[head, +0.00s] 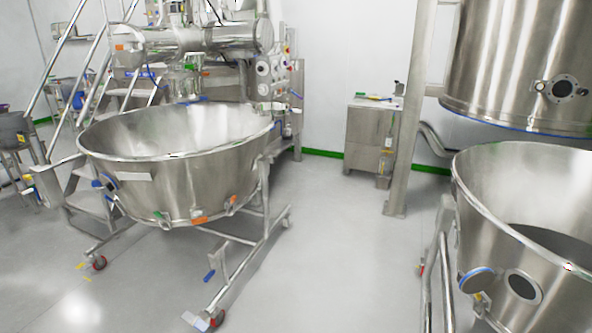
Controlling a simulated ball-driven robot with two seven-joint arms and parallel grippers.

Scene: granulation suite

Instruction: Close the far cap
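Two steel bowls with round side ports are in the head view. On the right bowl (484,222), a round cap with a blue rim (479,280) stands out to the left of a round dark port (523,286), which is uncovered. On the left, more distant bowl (215,178), a small dark round fitting with blue on it (109,181) sits on the left side of the wall. It is too small to tell whether it is a cap that is open or shut. Neither of my grippers is in view.
The left bowl stands on a wheeled frame (242,271) reaching across the floor. A steel post (409,130) and a cabinet (370,135) stand behind. A large vessel (510,60) hangs above the right bowl. Grey floor (340,240) between the bowls is clear.

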